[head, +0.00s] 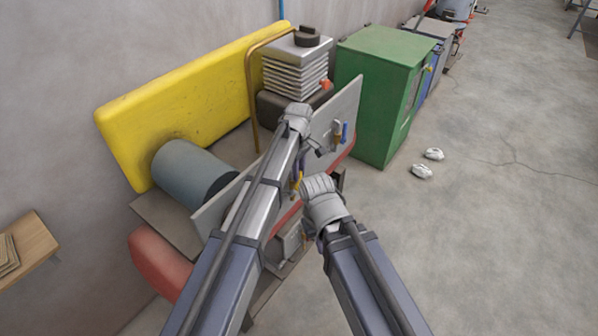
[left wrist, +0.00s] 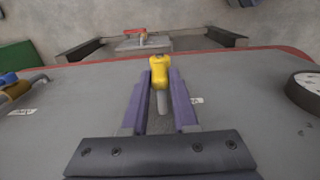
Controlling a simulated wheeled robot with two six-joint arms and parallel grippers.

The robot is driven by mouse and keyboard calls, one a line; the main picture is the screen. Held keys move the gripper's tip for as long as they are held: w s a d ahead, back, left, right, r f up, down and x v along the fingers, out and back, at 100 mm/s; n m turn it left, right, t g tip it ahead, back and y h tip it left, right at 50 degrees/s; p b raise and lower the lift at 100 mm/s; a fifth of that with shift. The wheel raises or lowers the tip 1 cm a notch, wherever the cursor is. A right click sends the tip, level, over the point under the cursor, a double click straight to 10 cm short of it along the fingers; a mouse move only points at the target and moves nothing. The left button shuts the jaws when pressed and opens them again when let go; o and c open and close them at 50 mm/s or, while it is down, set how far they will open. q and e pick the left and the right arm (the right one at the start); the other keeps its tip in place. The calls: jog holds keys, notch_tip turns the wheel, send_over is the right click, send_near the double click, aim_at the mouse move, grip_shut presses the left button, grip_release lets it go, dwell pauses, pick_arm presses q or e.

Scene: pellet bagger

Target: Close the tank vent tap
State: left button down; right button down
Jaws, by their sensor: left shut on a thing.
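A grey upright panel (head: 345,105) carries small taps and stands in front of the tank-like grey cylinder (head: 190,170). In the left wrist view, my left gripper (left wrist: 159,80) is shut on a yellow tap handle (left wrist: 159,68), with one purple finger on each side. The handle's grey stem points toward the camera between the fingers. In the head view, my left arm hides much of the panel around the grip. My right wrist (head: 322,196) is in front of the panel's lower edge; its jaws are hidden. No label naming the tap can be read.
Another tap with a blue handle (left wrist: 8,79) is at the left in the wrist view, and a round gauge (left wrist: 306,90) is at the right. A green cabinet (head: 375,85) stands behind the panel. Two white objects (head: 422,171) lie on the floor, otherwise open at right.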

dwell(0.7)
pick_arm(q)
jog(key=g, duration=0.1)
jog(key=w+d+g+y+b, duration=0.1)
jog(key=w+g+y+b, duration=0.1)
jog(key=shift+w+d+f, duration=0.1)
jog(key=shift+d+f, duration=0.15)
jog(key=shift+d, duration=0.05)
jog(key=c, duration=0.7)
grip_release()
